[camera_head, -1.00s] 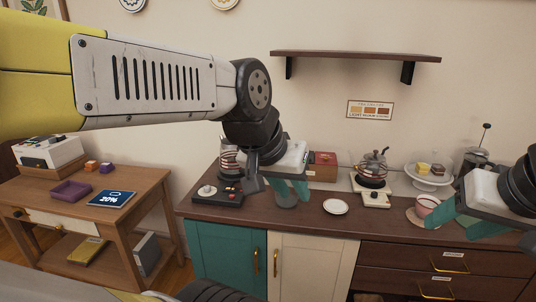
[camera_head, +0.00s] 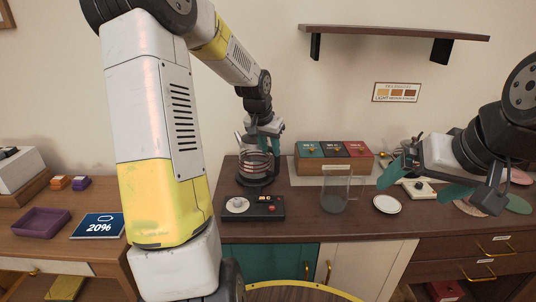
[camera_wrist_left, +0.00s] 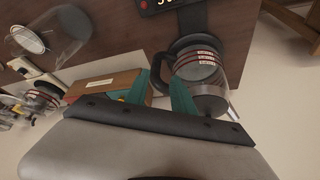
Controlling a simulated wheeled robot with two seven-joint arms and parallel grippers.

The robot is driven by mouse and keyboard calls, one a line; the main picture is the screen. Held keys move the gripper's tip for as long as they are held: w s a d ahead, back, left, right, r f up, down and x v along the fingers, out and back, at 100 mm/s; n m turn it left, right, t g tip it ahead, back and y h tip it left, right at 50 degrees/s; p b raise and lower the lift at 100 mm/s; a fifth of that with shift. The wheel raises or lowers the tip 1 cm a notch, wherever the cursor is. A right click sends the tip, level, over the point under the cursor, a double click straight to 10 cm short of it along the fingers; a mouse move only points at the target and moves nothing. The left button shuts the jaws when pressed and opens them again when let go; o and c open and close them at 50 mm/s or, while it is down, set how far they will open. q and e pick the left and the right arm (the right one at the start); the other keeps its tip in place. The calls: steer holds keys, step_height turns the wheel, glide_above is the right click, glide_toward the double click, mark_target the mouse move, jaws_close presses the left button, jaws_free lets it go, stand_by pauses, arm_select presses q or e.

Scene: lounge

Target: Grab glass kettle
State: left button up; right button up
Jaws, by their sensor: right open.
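A glass pot with red stripes and a black handle (camera_head: 256,166) stands on a dark base on the counter. It also shows in the left wrist view (camera_wrist_left: 208,78). My left gripper (camera_head: 264,136) is at its top in the head view. In the left wrist view its fingers (camera_wrist_left: 160,90) are apart near the pot's handle; I cannot tell whether they touch it. Another glass kettle, with a metal lid (camera_wrist_left: 46,90), shows in the left wrist view; my right gripper mostly hides it in the head view. My right gripper (camera_head: 427,180) is open above the counter's right side.
A clear glass jug (camera_head: 333,194), a white saucer (camera_head: 387,204) and a dark control box (camera_head: 264,208) stand on the counter. A wooden box with coloured packs (camera_head: 334,160) is behind. A wall shelf (camera_head: 390,33) hangs above. A side table (camera_head: 35,255) is left.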

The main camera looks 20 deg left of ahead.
mark_target(276, 167)
arm_select(q)
steer(key=x, duration=1.1)
steer(key=shift+d+f, duration=0.1)
steer(key=shift+d, duration=0.05)
jaws_close()
steer(key=shift+w, duration=0.1)
stand_by(1.0)
